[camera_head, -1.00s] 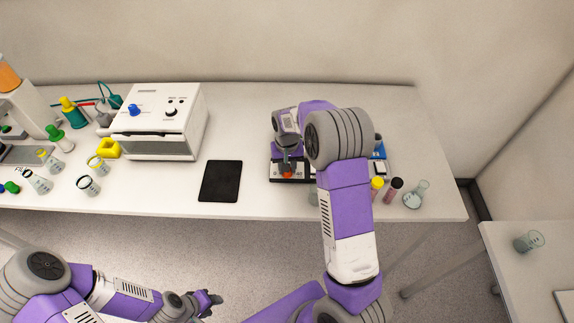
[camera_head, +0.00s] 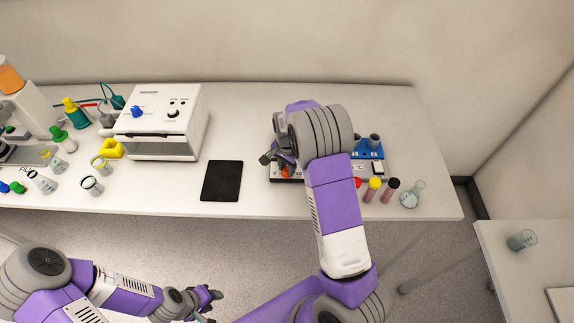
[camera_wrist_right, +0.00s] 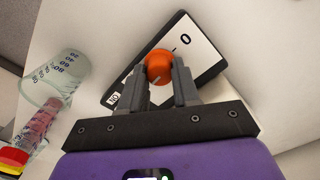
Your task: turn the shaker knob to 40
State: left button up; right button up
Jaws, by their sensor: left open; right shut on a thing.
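The shaker (camera_head: 290,180) stands on the bench, mostly hidden behind my right arm in the head view. Its orange knob (camera_wrist_right: 159,65) sits on a white and black front panel (camera_wrist_right: 190,52) with a 0 mark in the right wrist view. A white pointer line shows on the knob. My right gripper (camera_wrist_right: 160,78) is shut on the knob, one finger on each side. In the head view the knob (camera_head: 286,171) is partly covered by the right gripper (camera_head: 281,164). My left gripper (camera_head: 212,296) is open and empty, low in front of the bench.
A white oven-like box (camera_head: 165,120) stands left, with a black pad (camera_head: 222,181) beside it. A blue rack (camera_head: 370,150), capped tubes (camera_head: 373,189) and a flask (camera_head: 413,195) stand right of my right arm. A beaker (camera_wrist_right: 52,82) shows close by in the wrist view.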

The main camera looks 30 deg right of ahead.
jog(key=shift+m, duration=0.3)
dwell(0.4)
jog(key=o, duration=1.1)
jog(key=shift+c, duration=0.2)
notch_tip(320, 180, up, 8)
jog(key=shift+f+p, duration=0.15)
jog(key=shift+p, duration=0.2)
jog(key=shift+f, duration=0.1)
